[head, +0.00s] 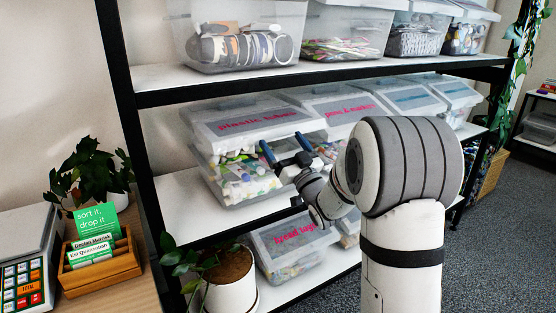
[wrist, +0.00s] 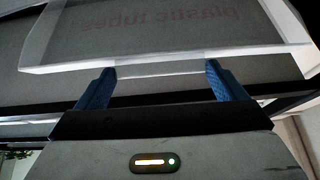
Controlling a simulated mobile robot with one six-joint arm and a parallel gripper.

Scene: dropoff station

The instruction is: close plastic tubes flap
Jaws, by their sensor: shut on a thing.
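The plastic tubes flap (head: 250,122), a clear panel with pink lettering, is raised at the front of its bin (head: 240,192) on the middle shelf. Tubes show through the open front beneath it. My gripper (head: 281,139) is at the flap's front edge, with its two blue fingers spread apart. In the wrist view, the flap (wrist: 160,52) fills the upper part, its lettering reversed, and my gripper (wrist: 161,70) meets its pale edge with both fingertips. My gripper is shut on the flap, though the contact itself is partly hidden there.
A pens and markers bin (head: 350,108) stands close on the right. A bread tags bin (head: 292,240) sits on the shelf below. The black shelf post (head: 135,130) and a potted plant (head: 232,285) are to the left.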

